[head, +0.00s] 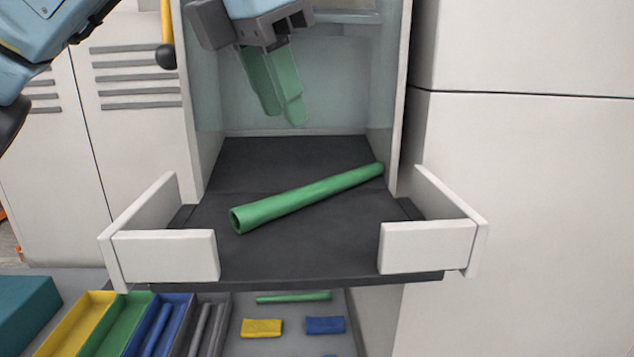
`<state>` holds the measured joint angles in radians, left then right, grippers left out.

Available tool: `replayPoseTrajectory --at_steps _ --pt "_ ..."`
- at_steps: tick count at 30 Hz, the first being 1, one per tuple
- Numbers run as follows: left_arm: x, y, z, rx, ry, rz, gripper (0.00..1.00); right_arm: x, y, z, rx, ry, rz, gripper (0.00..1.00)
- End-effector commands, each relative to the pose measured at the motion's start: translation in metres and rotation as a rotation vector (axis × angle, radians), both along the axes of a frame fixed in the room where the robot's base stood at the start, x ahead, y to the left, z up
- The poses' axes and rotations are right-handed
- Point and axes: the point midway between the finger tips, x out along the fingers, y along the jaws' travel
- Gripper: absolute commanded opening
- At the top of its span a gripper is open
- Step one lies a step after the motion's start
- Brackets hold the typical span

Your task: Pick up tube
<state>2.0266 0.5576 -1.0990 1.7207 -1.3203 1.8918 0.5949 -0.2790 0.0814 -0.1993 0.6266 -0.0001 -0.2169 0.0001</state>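A green hollow tube (305,197) lies diagonally on the dark tray floor (300,262). Its open end faces the front left, and its other end reaches the right wall of the bay. My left gripper (283,118) hangs from the top of the head view, above and behind the tube, apart from it. Its two green fingers point down and overlap from this angle, so I cannot tell whether they are open or shut. Nothing shows held in them. My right gripper is not in view.
White corner walls stand at the tray's front left (165,256) and front right (428,247), with a gap between them. Cabinet walls flank the bay. Below are yellow, green, blue and grey bins (75,325), another green tube (293,297), and yellow (261,328) and blue (325,325) pieces.

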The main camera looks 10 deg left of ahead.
Motion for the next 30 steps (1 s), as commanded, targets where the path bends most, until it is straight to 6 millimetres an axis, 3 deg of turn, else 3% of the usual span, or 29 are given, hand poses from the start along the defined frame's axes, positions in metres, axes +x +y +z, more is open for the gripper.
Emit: replayPoseTrajectory --at_steps 3,6,10,18,24,30 --pt "0.009 -0.004 -0.025 0.002 0.005 0.001 0.28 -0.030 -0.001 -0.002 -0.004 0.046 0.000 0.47" --pt "0.015 -0.008 -0.041 0.001 0.004 0.000 0.28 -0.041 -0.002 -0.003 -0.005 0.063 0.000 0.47" --pt "0.020 -0.011 -0.054 0.000 0.003 0.000 0.28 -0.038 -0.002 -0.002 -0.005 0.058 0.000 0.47" --pt "0.030 -0.015 -0.077 0.002 0.006 0.001 0.28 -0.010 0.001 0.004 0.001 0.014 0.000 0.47" --pt "0.039 -0.020 -0.101 0.001 0.003 0.001 0.28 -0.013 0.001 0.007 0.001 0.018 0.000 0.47" --pt "0.041 -0.021 -0.106 -0.001 0.002 -0.001 0.28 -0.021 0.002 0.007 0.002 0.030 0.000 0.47"
